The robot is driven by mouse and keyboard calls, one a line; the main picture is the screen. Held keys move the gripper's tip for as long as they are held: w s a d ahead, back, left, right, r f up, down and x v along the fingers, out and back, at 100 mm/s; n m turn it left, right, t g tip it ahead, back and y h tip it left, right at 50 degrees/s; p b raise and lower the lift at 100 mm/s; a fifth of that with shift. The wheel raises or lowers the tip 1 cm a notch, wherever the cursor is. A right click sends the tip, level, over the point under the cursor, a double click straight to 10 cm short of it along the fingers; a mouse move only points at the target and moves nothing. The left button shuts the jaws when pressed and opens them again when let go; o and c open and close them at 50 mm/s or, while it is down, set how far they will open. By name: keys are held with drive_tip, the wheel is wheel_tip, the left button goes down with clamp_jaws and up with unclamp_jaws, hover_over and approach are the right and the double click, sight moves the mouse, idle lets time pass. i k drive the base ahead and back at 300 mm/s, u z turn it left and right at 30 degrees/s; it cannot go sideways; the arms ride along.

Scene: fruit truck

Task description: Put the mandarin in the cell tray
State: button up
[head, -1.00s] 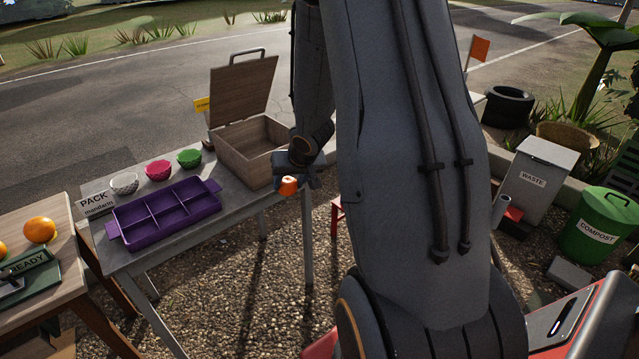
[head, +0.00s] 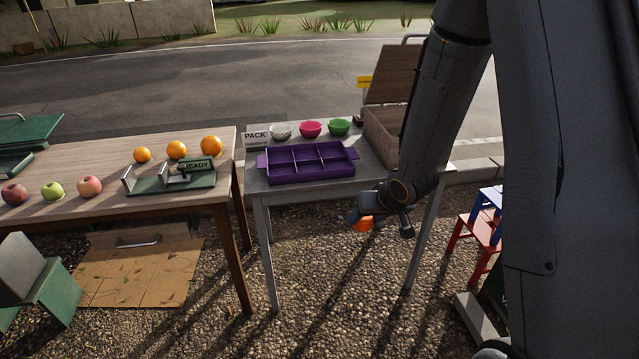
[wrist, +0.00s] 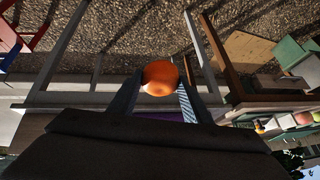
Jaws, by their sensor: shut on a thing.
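My gripper (head: 379,222) is shut on the orange mandarin (head: 363,224), in front of the grey table and below the level of its top. In the wrist view the mandarin (wrist: 160,78) sits between the two fingers of my gripper (wrist: 158,92). The purple cell tray (head: 308,176) lies on the grey table, up and to the left of my gripper in the head view. The compartments I can see into look empty. In the wrist view only a small purple strip of the tray shows behind my gripper.
White, pink and green bowls (head: 311,129) stand behind the tray, beside a PACK sign (head: 256,137). An open wooden box (head: 381,138) is at the grey table's right. The wooden table (head: 100,190) at left holds oranges, apples and a READY stand. Red and blue stools (head: 474,232) stand at right.

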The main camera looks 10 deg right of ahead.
sight(308, 161)
drive_tip(key=k, duration=0.2)
drive_tip(key=z, duration=1.25)
drive_tip(key=i, duration=1.1)
drive_tip(key=u, duration=2.55)
drive_tip(key=i, duration=0.45)
